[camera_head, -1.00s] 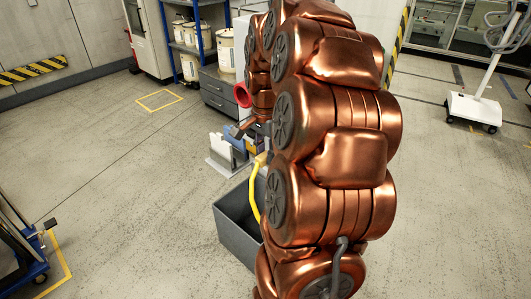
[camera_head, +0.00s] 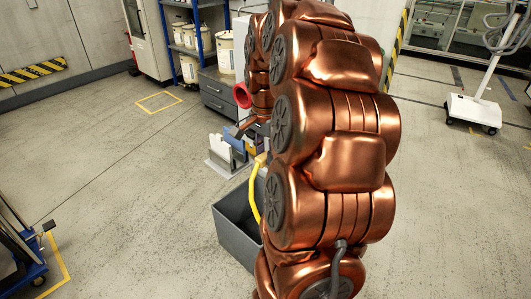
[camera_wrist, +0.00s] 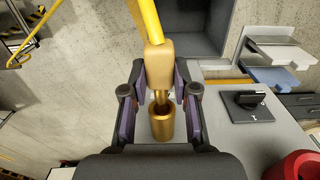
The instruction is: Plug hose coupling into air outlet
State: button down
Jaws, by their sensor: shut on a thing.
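The tan hose coupling (camera_wrist: 155,58) is held between the two fingers of my gripper (camera_wrist: 159,78) in the wrist view. A yellow hose (camera_wrist: 145,18) runs from its far end. Its narrow brass tip points at the open brass cylinder (camera_wrist: 162,125), which looks like the air outlet. The tip overlaps the cylinder's rim in the picture; I cannot tell whether it is inside or just above. In the head view the yellow hose (camera_head: 254,195) hangs beside my copper arm, which hides most of the gripper and the outlet.
A grey open bin (camera_head: 232,238) stands on the floor below the hose. A red round part (camera_head: 242,95) and a black handle on a plate (camera_wrist: 248,101) are near the outlet. Shelves with white pails (camera_head: 226,52) stand behind.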

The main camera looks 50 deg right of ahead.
jog(key=shift+d, duration=1.15)
jog(key=shift+b, duration=0.55)
jog(key=shift+d+b, duration=0.4)
jog(key=shift+d, duration=0.4)
dwell(1.6)
jog(key=c, duration=0.8)
grip_release()
jog(key=shift+r, duration=0.15)
notch_tip(320, 180, up, 9)
jog(key=p, duration=0.1)
dwell(0.5)
dwell(0.4)
